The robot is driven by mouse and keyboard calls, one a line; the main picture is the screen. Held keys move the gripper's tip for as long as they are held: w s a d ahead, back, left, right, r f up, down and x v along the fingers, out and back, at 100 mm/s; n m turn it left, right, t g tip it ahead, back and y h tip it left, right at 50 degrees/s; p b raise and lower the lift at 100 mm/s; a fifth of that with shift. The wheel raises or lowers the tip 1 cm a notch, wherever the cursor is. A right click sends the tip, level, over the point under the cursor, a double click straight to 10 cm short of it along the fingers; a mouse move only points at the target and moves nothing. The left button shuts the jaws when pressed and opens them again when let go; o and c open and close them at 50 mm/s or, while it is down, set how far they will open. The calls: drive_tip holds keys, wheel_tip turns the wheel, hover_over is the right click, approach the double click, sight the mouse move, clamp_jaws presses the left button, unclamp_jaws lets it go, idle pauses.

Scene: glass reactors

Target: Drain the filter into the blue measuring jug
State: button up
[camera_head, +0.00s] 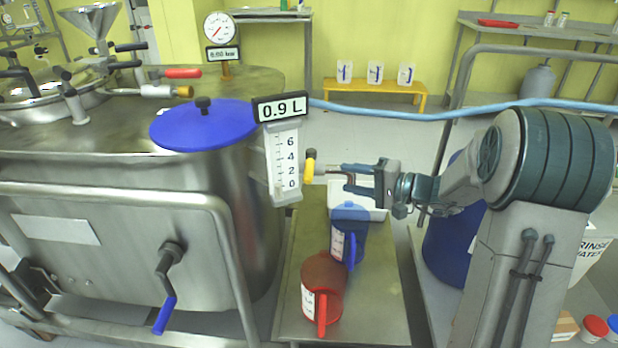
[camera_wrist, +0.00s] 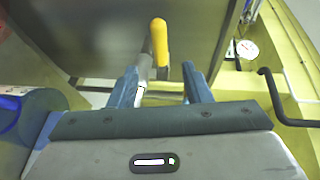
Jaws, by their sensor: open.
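The steel filter vessel (camera_head: 120,190) stands at the left, with a blue lid (camera_head: 205,124) and a level gauge (camera_head: 285,160) under a 0.9 L display. A yellow-handled valve (camera_head: 310,166) sits at the gauge's right, and the yellow handle shows in the wrist view (camera_wrist: 159,42). The blue measuring jug (camera_head: 349,233) stands on the steel bench below the valve, to its right. My gripper (camera_head: 335,176) is open beside the valve; in the wrist view its fingers (camera_wrist: 160,88) are spread, with the handle beyond them. Whether they touch the valve I cannot tell.
A red jug (camera_head: 322,290) stands in front of the blue jug on the bench (camera_head: 385,310). A white tray lies behind the blue jug. A lever with a blue grip (camera_head: 166,305) hangs on the vessel's front. A blue hose (camera_head: 440,115) crosses behind my arm.

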sight(309, 172)
drive_tip(key=b+x, duration=0.2)
drive_tip(key=x, duration=1)
drive_tip(key=shift+s+b, duration=0.1)
drive_tip(key=shift+b, duration=0.2)
clamp_jaws()
